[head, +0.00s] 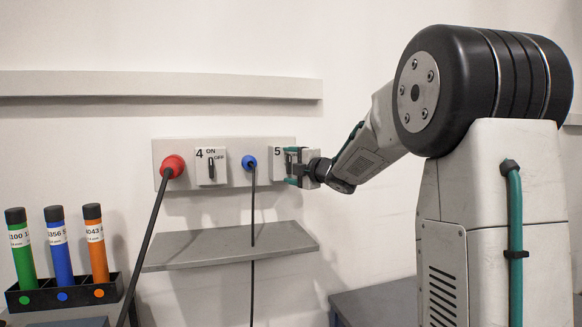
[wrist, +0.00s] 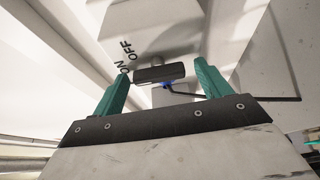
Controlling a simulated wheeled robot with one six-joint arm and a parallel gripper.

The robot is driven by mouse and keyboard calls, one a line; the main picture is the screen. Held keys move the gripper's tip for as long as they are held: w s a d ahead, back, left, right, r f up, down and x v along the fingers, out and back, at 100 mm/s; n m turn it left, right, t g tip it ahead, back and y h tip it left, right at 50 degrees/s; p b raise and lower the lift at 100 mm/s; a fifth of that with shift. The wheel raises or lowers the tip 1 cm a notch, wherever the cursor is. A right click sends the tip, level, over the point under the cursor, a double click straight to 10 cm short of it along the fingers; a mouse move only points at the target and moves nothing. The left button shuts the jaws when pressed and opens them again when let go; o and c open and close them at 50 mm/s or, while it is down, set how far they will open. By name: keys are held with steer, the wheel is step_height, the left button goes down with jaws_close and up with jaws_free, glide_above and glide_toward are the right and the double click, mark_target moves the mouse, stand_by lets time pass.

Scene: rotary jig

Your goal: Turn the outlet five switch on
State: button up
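The outlet five switch (head: 279,165) is a pale box marked "5" at the right end of the wall panel, largely hidden by my gripper in the head view. In the wrist view its box (wrist: 150,30) carries the words "ON" and "OFF" and a black lever (wrist: 160,73). My gripper (head: 293,167) is at the front of this switch. In the wrist view my gripper (wrist: 164,72) has its teal fingers apart on either side of the lever. The left fingertip is very close to the lever's left end; I cannot tell whether they touch. A gap shows at the right.
The panel (head: 236,150) also holds switch 4 (head: 211,166), a red plug (head: 173,166) and a blue plug (head: 249,162), with black cables hanging down. A grey shelf (head: 230,246) juts out below. Colored tubes stand in a black rack (head: 65,294) at lower left.

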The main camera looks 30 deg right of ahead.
steer(key=shift+s, duration=0.1)
steer(key=s, duration=0.7)
steer(key=shift+s+d, duration=0.3)
steer(key=shift+d, duration=0.15)
